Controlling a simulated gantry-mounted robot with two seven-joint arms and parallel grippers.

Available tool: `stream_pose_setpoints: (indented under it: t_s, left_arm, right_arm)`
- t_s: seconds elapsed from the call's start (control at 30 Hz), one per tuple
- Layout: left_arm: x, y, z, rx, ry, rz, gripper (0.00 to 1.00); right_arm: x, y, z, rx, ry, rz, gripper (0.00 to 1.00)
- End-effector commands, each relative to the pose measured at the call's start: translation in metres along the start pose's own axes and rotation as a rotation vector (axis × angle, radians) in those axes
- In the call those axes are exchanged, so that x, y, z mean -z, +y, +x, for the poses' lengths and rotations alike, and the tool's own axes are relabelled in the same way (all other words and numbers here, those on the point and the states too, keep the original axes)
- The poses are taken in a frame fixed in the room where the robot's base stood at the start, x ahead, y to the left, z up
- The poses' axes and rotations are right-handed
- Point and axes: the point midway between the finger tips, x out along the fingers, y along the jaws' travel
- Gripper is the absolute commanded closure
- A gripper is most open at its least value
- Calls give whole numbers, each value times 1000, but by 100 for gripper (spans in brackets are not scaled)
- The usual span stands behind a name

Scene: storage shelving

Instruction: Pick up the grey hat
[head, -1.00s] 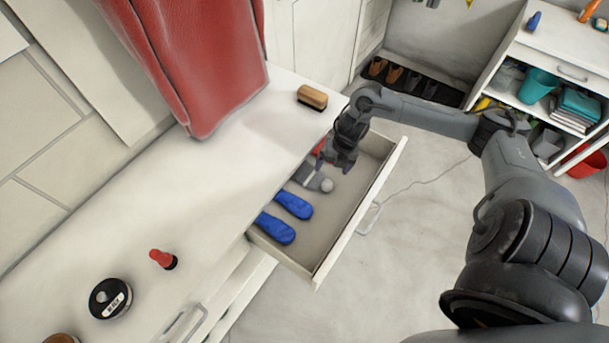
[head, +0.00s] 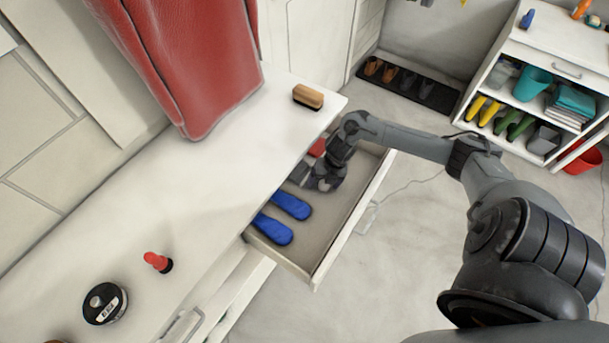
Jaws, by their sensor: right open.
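The open drawer (head: 333,228) juts out from the white cabinet. In it, a grey knitted item (head: 299,173), which looks like the grey hat, lies beyond two blue slipper-like items (head: 280,217). My right gripper (head: 318,184) is down inside the drawer, pointing at the hat and covering most of it. The jaws are open; whether the fingers straddle or touch the hat is hidden. A red item (head: 318,147) lies farther back in the drawer, partly behind my wrist. My left gripper is not in view.
The drawer's front panel (head: 352,222) borders the arm's space. Open floor lies to the right.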

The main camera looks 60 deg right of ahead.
Motion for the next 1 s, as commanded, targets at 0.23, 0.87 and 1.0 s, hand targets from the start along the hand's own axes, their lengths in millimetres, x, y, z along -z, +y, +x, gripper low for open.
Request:
stream_pose_setpoints:
  t_s: [0.23,0.87,1.0]
  left_arm:
    - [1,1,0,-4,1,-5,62]
    - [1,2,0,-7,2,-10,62]
    - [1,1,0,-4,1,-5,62]
  right_arm:
    - [0,0,0,0,0,0,26]
    - [1,-2,1,4,2,1,78]
    - [1,-2,1,4,2,1,78]
